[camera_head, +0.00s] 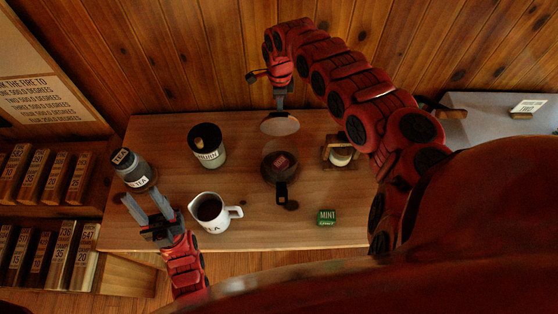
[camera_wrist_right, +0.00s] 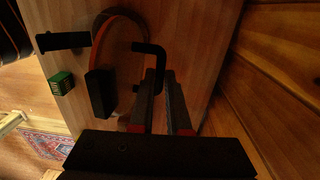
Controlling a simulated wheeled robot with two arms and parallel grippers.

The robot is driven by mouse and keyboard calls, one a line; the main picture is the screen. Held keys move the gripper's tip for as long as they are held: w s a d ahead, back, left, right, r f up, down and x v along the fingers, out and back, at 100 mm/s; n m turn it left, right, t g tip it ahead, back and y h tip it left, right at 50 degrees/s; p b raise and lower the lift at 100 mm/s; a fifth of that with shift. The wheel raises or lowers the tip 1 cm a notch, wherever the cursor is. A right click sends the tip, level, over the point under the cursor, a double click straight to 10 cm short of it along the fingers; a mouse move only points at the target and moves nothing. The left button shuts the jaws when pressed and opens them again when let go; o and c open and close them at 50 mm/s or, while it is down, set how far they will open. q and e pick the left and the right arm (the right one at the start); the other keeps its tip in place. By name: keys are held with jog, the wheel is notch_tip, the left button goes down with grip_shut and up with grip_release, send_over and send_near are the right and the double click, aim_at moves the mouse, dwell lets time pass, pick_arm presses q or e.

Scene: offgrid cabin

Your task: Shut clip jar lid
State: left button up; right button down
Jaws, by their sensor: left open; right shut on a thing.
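A grey jar with a "TEA" label (camera_head: 138,172) stands at the table's left edge. Its dark top carries a second "TEA" label; I cannot tell whether the lid is fully down. My left gripper (camera_head: 145,196) is open just in front of the jar, fingers pointing at it, with nothing between them. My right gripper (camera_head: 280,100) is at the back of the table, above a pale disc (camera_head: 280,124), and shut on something. In the right wrist view its fingers (camera_wrist_right: 168,95) point at the table; what they hold is not clear.
A dark canister (camera_head: 210,157), a white jug (camera_head: 206,224) and a dark pan (camera_head: 281,180) with a reddish packet share the wooden table (camera_head: 250,230). A small jar (camera_head: 341,156) in a holder and a green "MINT" box (camera_head: 327,216) are at the right.

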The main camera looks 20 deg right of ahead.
jog(key=shift+s+r+t+p, duration=0.35)
jog(key=shift+t+p, duration=0.05)
jog(key=shift+p, duration=1.2)
jog(key=shift+a+f, duration=0.1)
jog(key=shift+s, duration=0.1)
jog(key=shift+s+a+t+h+p, duration=0.3)
jog(key=shift+s+t+h, duration=0.1)
jog(key=shift+s+t, duration=0.4)
jog(key=shift+w+d, duration=0.1)
jog(key=shift+w, duration=0.05)
